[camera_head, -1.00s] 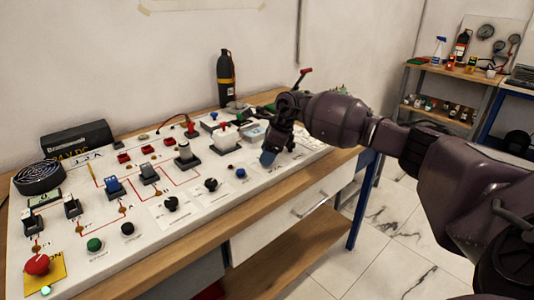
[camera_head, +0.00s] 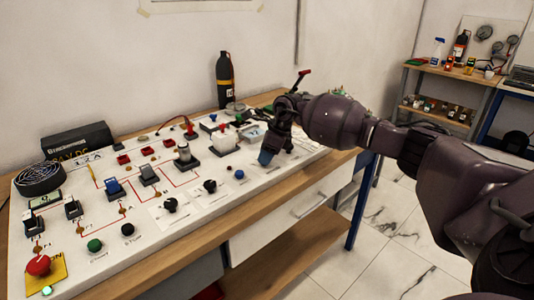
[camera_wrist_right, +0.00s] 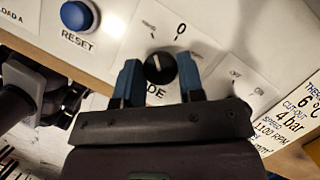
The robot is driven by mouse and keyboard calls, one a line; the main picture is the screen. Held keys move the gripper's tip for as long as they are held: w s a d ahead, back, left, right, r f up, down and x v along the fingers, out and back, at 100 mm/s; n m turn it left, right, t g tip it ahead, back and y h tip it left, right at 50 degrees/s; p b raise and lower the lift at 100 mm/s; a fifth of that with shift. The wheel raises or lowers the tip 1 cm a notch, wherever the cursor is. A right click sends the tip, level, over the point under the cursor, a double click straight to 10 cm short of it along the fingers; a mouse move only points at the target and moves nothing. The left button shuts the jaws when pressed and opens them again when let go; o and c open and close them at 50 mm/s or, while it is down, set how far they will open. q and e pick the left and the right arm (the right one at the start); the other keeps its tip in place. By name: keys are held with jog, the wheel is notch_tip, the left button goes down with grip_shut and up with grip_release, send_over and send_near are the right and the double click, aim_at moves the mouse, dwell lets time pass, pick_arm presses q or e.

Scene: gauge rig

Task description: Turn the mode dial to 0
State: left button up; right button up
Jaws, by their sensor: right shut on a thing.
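The mode dial (camera_wrist_right: 159,67) is a small round black knob with a pale mark, on a white plate in the right wrist view. A printed 0 (camera_wrist_right: 180,29) stands above it and slightly right. The mark seems to lie toward the upper part of the dial; I cannot tell whether it lines up with the 0. My right gripper (camera_wrist_right: 159,76) has its blue fingertips on either side of the dial and is shut on it. In the head view, my right gripper (camera_head: 267,158) reaches down to the panel and hides the dial. My left gripper is not in view.
The blue RESET button (camera_wrist_right: 77,16) is close by at upper left in the wrist view. The white panel (camera_head: 150,240) carries several switches, knobs and buttons, including a red emergency button (camera_head: 38,265). A black bottle (camera_head: 226,82) stands behind it.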

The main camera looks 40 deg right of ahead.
jog(key=m+p, duration=0.1)
jog(key=m+h+p, duration=0.1)
jog(key=m, duration=0.1)
jog(key=shift+r+t, duration=0.3)
jog(key=shift+r, duration=0.1)
jog(key=m+h+p, duration=0.1)
jog(key=m+p, duration=0.1)
jog(key=shift+a+m, duration=0.1)
jog(key=shift+m, duration=0.2)
jog(key=shift+f+m+t+p, duration=0.1)
jog(key=shift+m+t+p, duration=0.2)
jog(key=shift+m+p, duration=0.35)
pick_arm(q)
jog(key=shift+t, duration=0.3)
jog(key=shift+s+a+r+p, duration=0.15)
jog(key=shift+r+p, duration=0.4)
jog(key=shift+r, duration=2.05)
pick_arm(e)
jog(key=shift+f+m+h, duration=0.2)
jog(key=shift+m+h, duration=0.4)
jog(key=shift+m, duration=0.35)
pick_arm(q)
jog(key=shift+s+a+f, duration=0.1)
pick_arm(e)
jog(key=shift+f, duration=0.1)
jog(key=o, duration=0.9)
